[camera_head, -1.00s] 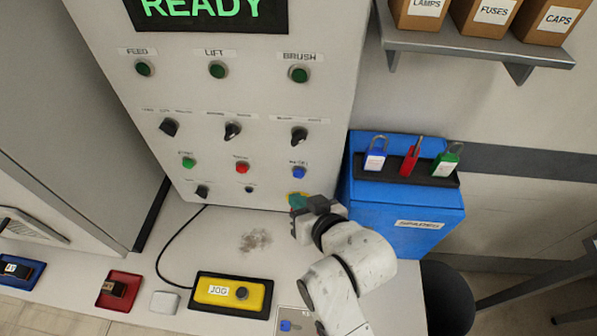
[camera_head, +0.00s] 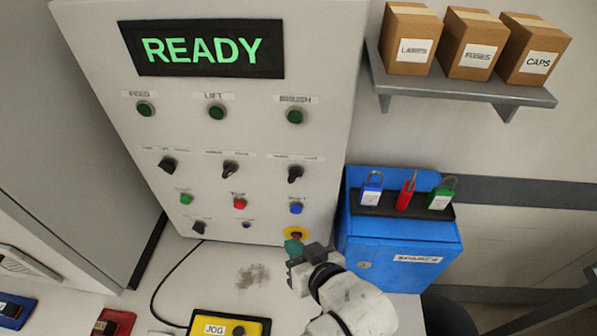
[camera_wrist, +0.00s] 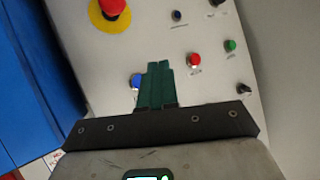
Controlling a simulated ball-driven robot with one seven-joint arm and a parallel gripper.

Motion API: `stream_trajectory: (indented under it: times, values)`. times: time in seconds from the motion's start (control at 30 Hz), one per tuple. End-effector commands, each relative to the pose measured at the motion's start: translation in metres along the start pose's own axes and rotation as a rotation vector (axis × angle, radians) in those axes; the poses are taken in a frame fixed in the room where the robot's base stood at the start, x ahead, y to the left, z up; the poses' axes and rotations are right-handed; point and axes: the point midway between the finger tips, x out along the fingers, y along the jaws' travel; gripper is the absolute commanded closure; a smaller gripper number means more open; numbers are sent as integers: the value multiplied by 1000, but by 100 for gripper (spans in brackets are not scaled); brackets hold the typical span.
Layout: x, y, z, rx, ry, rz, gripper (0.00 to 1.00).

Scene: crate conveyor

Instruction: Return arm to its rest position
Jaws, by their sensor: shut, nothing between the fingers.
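My gripper (camera_head: 294,246) is in front of the lower right corner of the control panel (camera_head: 330,130), just left of the blue cabinet. Its green fingers are pressed together with nothing between them, as the wrist view also shows (camera_wrist: 157,82). In the head view the fingertips overlap the yellow-ringed red emergency button (camera_head: 297,233), which is partly hidden. In the wrist view that button (camera_wrist: 112,6) is at the upper left, apart from the fingers. The blue button (camera_wrist: 136,81) appears beside the fingers there. The panel's display (camera_head: 202,48) reads READY in green.
The blue cabinet (camera_head: 385,262) with several padlocks on top stands right of the panel. A shelf (camera_head: 470,87) with cardboard boxes is above it. The yellow JOG box (camera_head: 253,324) and its cable lie on the bench. A smudge (camera_head: 252,276) marks otherwise clear bench left of my gripper.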

Motion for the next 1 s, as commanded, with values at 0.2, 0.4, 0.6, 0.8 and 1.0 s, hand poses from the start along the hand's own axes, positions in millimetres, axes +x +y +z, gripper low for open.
stream_trajectory:
  times: [0.2, 0.4, 0.6, 0.8, 1.0]
  values:
    - [-2, 5, 3, 2, -9, 10, 100]
    - [-33, 62, 45, 35, -151, 132, 100]
    - [-109, 133, 123, 126, -418, 314, 100]
    - [-204, 165, 198, 261, -691, 448, 100]
    - [-263, 164, 236, 360, -854, 500, 100]
